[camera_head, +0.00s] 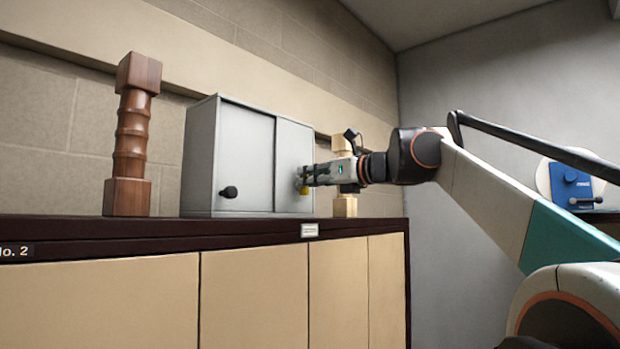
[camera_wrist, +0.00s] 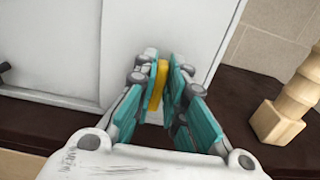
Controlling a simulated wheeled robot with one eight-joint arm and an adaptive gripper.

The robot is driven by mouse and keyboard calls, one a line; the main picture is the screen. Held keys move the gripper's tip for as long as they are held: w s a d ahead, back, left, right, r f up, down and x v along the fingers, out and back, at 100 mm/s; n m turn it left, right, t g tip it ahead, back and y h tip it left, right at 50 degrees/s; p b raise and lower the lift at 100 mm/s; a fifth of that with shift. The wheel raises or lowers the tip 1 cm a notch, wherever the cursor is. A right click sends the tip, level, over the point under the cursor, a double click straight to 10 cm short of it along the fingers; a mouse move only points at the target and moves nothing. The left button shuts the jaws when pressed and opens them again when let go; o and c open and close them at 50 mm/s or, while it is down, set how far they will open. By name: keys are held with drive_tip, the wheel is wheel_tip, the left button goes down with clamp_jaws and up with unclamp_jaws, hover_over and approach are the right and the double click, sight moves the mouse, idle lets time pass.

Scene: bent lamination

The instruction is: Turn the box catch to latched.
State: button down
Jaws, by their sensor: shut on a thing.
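The grey box (camera_head: 245,150) stands on the dark top of a cabinet, with a panelled front and a black knob (camera_head: 228,192) at its lower left. My gripper (camera_head: 304,178) is at the right part of the box front. In the wrist view my gripper (camera_wrist: 160,88) has its teal fingers shut on a yellow catch (camera_wrist: 158,85), which looks upright between them, close against the light box front (camera_wrist: 185,25). In the head view only a small yellow part of the catch (camera_head: 304,190) shows below the fingers. Where it joins the box is hidden.
A brown turned wooden post (camera_head: 131,140) stands left of the box. A pale wooden post (camera_head: 345,205) stands just right of it, partly behind my gripper; it also shows in the wrist view (camera_wrist: 285,110). A blue device (camera_head: 576,185) is at the far right.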

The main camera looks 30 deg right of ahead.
drive_tip(key=shift+a+n, duration=0.1)
drive_tip(key=shift+n, duration=0.2)
drive_tip(key=n, duration=0.1)
drive_tip(key=n+p, duration=0.1)
drive_tip(key=n, duration=0.1)
drive_tip(key=shift+s+a+n, duration=0.1)
drive_tip(key=shift+a+n, duration=0.2)
drive_tip(key=n, duration=0.4)
drive_tip(key=shift+s+a+f+n, duration=0.15)
drive_tip(key=shift+a+f+n, duration=0.15)
drive_tip(key=shift+a, duration=0.1)
drive_tip(key=n, duration=0.4)
drive_tip(key=shift+s+a+f, duration=0.1)
drive_tip(key=shift+a+f, duration=0.1)
drive_tip(key=shift+f, duration=0.15)
drive_tip(key=shift+a+f+n, duration=0.1)
drive_tip(key=shift+f+n, duration=0.15)
drive_tip(key=shift+n, duration=1)
drive_tip(key=shift+f+n, duration=0.2)
drive_tip(key=shift+n, duration=1.05)
drive_tip(key=c, duration=1.6)
unclamp_jaws()
drive_tip(key=shift+c, duration=0.2)
drive_tip(key=shift+f, duration=0.1)
